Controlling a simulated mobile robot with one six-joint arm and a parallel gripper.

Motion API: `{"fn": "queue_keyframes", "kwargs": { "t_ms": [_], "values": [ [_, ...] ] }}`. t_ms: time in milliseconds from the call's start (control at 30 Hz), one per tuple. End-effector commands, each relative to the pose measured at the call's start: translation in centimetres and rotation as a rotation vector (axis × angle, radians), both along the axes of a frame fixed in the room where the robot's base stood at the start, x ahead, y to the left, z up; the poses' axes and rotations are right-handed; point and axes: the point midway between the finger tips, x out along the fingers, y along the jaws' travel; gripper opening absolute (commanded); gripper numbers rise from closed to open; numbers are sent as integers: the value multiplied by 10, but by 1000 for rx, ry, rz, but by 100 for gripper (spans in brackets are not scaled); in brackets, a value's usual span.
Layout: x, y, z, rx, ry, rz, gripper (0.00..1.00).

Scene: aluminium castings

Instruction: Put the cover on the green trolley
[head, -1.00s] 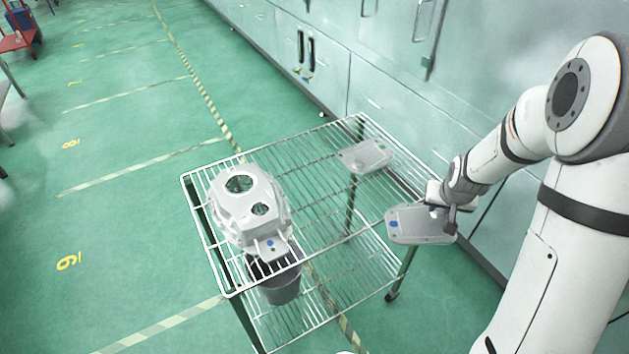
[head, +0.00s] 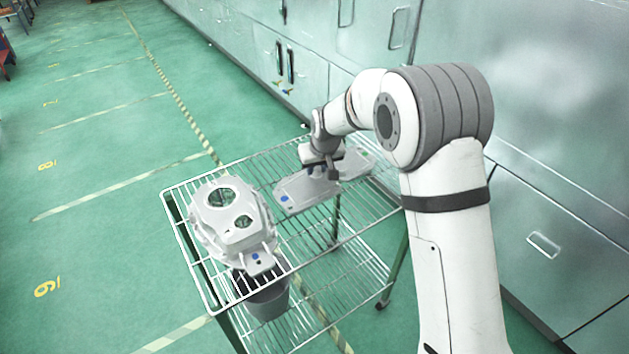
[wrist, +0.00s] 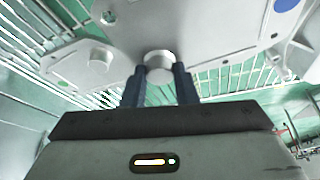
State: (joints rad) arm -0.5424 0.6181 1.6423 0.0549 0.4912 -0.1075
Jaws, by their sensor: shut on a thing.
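My gripper (head: 323,172) is shut on the round knob of a flat grey cover (head: 296,196) with a blue spot. The held cover is over the middle of the green trolley's wire top shelf (head: 215,304); I cannot tell how far above it. In the wrist view, the dark fingers (wrist: 160,85) grip the knob of this cover (wrist: 215,30). A second grey cover (head: 360,162), with a green spot, lies on the far right part of the shelf, partly hidden behind my gripper. It also shows in the wrist view (wrist: 75,68).
A large pale casting (head: 213,228) with round openings and a blue-marked flange stands on the left of the top shelf. A grey bucket (head: 268,302) shows below it. Pale cabinets (head: 325,85) line the back. Bare shelf shows near the front right.

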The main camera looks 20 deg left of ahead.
Motion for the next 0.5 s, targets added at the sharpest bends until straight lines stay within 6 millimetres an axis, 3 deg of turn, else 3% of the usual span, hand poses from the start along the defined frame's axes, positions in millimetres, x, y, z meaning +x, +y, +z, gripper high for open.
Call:
{"fn": "queue_keyframes", "kwargs": {
  "t_ms": [400, 500],
  "values": [
    [0, -1, -45, 0, 1, -3, 0],
    [1, -1, -48, 2, -2, -3, 0]
  ]
}}
